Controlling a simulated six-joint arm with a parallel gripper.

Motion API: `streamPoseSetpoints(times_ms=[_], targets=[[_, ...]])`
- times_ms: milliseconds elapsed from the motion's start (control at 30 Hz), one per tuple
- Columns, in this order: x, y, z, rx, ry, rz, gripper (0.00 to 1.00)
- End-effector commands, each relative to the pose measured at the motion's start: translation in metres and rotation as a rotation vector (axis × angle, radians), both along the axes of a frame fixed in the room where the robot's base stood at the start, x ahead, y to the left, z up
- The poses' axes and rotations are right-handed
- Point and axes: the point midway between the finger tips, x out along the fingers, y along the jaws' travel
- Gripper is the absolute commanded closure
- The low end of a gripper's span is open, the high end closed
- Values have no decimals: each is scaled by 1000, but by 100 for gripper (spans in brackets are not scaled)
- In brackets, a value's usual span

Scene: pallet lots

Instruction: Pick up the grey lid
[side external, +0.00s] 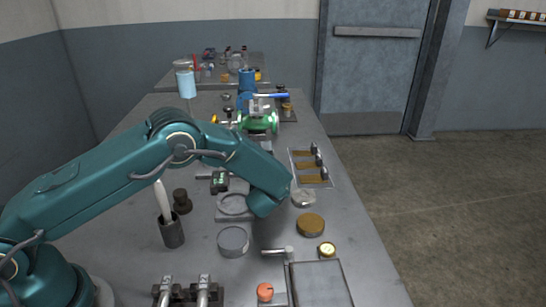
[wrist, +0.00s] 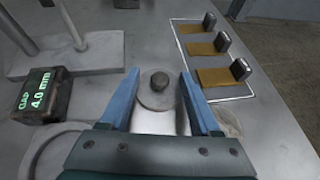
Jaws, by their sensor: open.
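The grey lid (wrist: 150,101) is a flat round disc with a dark knob (wrist: 160,80) at its centre. It lies on the metal table in the wrist view, between and just below the blue fingers of my gripper (wrist: 159,75). The fingers are apart, one on each side of the knob, with nothing held. I cannot tell how high they are above the lid. In the side external view my arm hides the fingers, and I cannot make out the lid.
A black gap gauge (wrist: 45,95) reading 4.0 mm stands left of the lid. An outlined tray with brown pads (wrist: 218,76) lies to the right. A round grey dish (side external: 233,240) and a brown disc (side external: 311,225) lie nearer the front.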

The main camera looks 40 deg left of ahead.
Motion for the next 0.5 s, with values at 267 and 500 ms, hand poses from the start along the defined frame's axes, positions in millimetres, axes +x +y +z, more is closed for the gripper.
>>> streamPoseSetpoints(times_ms=[267, 500], targets=[[0, 0, 0, 0, 0, 0, 71], [0, 0, 0, 0, 0, 0, 100]])
